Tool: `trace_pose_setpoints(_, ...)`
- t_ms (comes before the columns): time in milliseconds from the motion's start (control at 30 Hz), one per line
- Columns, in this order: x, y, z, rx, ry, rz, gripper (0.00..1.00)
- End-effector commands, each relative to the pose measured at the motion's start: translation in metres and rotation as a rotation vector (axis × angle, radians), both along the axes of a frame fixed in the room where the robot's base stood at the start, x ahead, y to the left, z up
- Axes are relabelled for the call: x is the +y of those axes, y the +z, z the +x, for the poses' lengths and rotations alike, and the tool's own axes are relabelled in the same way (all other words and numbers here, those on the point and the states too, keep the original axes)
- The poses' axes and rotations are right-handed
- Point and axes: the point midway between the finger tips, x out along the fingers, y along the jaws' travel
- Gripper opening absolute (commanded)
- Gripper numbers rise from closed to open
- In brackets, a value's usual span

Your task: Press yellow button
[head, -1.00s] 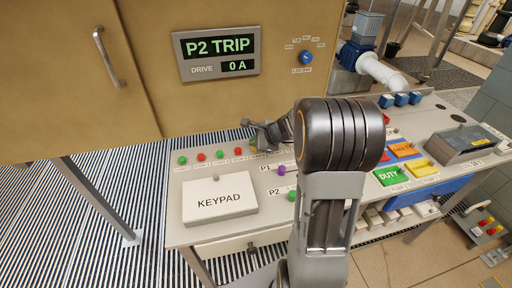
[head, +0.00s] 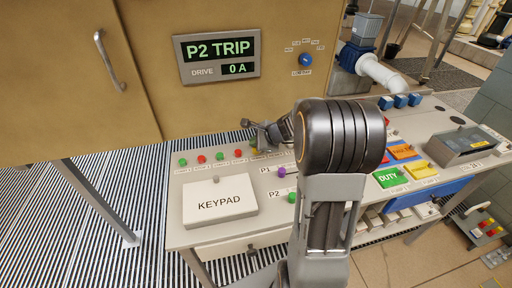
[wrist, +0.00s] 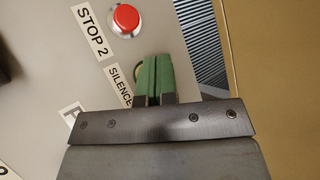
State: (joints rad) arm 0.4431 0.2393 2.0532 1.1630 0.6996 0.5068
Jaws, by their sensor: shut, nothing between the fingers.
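The yellow button (wrist: 138,71) is mostly hidden behind my gripper in the wrist view. Only a dull yellow edge shows, beside a label reading SILENCE (wrist: 120,86). In the head view a little of the button (head: 253,150) shows at the right end of the back row of buttons, under my gripper (head: 262,133). In the wrist view my gripper (wrist: 158,82) is shut, its green fingers side by side with nothing held. The fingertips overlap the button's right side in that view. I cannot tell whether they touch it.
A red button (wrist: 125,19) labelled STOP 2 is close beside the yellow one. Green and red buttons (head: 219,155) continue the row leftward. A keypad cover (head: 220,203) and purple button (head: 281,172) lie nearer. The tan cabinet (head: 210,105) with a P2 TRIP display (head: 218,57) rises behind.

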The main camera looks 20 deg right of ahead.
Motion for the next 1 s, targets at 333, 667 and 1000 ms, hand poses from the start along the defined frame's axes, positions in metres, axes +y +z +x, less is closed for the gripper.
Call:
trace_pose_setpoints(333,0.0,0.006,0.0,-0.001,0.0,-0.001,0.0)
trace_pose_setpoints(667,0.0,0.016,0.0,-0.001,0.0,-0.001,0.0)
trace_pose_setpoints(1000,0.0,0.05,0.0,-0.001,0.0,-0.001,0.0)
